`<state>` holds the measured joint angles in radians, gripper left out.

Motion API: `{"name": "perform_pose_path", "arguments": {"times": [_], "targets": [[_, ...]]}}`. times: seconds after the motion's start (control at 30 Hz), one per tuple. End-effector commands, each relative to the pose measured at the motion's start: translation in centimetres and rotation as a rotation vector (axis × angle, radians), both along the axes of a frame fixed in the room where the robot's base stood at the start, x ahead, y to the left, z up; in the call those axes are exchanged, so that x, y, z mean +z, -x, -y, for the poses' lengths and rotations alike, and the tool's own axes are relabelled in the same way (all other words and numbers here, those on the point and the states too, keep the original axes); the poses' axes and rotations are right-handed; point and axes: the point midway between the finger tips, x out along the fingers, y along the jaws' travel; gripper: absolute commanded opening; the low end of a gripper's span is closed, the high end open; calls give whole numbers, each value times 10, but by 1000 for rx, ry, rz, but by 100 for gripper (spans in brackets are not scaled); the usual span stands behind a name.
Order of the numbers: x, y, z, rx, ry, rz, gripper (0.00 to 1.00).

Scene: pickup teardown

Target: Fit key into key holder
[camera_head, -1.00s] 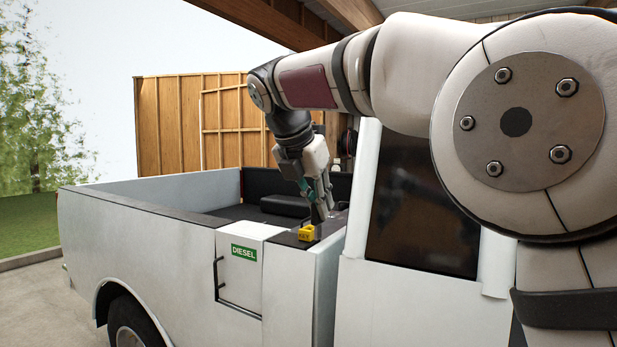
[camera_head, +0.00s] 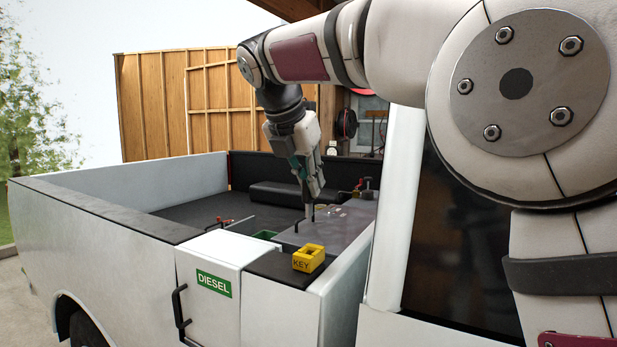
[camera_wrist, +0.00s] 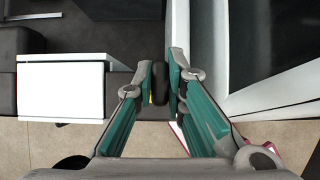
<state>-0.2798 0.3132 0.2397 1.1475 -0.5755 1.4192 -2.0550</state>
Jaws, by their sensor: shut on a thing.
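The yellow key holder (camera_head: 308,258), marked KEY, sits on the dark top of the truck's side wall, right of the DIESEL door. My gripper (camera_head: 309,203) points down, above and behind the holder in the head view, with a visible gap between them. A dark tip also shows below the fingers in the head view. A sliver of yellow beside the left finger in the wrist view is likely the holder.
The white DIESEL door (camera_head: 208,279) has a black handle (camera_head: 180,309). Behind the holder, a grey surface (camera_head: 333,224) carries small items. A green bin (camera_head: 265,235) and a red-handled tool (camera_head: 219,222) lie in the bed. The cab pillar (camera_head: 396,205) stands close on the right.

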Motion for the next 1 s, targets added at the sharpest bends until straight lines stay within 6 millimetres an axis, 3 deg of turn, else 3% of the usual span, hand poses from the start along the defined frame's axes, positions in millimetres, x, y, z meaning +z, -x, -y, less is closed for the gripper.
{"name": "perform_pose_path", "arguments": {"times": [1.0], "targets": [[-65,-1,0,-1,1,0,0]]}}
